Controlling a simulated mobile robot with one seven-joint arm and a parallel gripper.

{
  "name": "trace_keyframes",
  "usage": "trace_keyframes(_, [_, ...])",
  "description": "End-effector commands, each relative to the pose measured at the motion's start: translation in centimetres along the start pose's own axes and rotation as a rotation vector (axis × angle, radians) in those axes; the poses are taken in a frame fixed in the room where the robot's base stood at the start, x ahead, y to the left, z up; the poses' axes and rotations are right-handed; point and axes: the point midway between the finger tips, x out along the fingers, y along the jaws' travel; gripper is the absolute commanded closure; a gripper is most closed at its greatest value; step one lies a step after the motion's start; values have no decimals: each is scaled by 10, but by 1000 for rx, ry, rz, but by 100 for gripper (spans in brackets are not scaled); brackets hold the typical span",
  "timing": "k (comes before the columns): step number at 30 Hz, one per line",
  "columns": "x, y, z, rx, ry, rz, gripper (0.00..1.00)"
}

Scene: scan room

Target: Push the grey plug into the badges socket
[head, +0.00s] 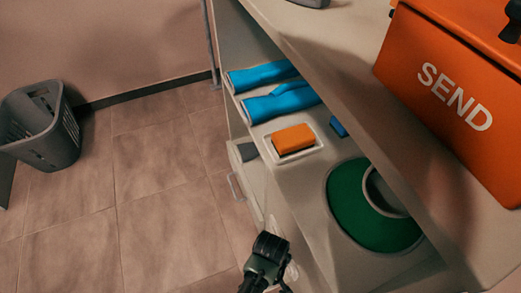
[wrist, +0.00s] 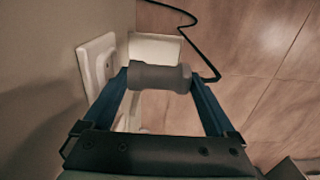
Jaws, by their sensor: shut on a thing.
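In the wrist view, my gripper (wrist: 160,82) is shut on a grey plug (wrist: 160,77), a stubby cylinder lying crosswise between the two blue fingers. A white socket plate (wrist: 97,62) is on the wall just left of the left finger. The plug's near end is close to the plate but looks apart from it. No label is legible, so I cannot tell if this is the badges socket. In the head view, the dark end of my arm (head: 266,258) is low in the middle, beside the shelf unit; the plug and socket cannot be made out there.
A pale block (wrist: 155,47) sits behind the plug, and a black cable (wrist: 195,45) runs over the tiled floor. The head view shows a shelf with blue rolls (head: 280,102), an orange block (head: 293,138), a green disc (head: 350,215), an orange SEND box (head: 455,85) and a grey basket (head: 45,140).

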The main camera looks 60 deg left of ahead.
Motion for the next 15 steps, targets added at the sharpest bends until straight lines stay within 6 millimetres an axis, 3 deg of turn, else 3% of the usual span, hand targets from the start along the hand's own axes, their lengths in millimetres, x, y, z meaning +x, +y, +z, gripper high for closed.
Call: trace_keyframes(15, [-1,14,0,2,2,6,76])
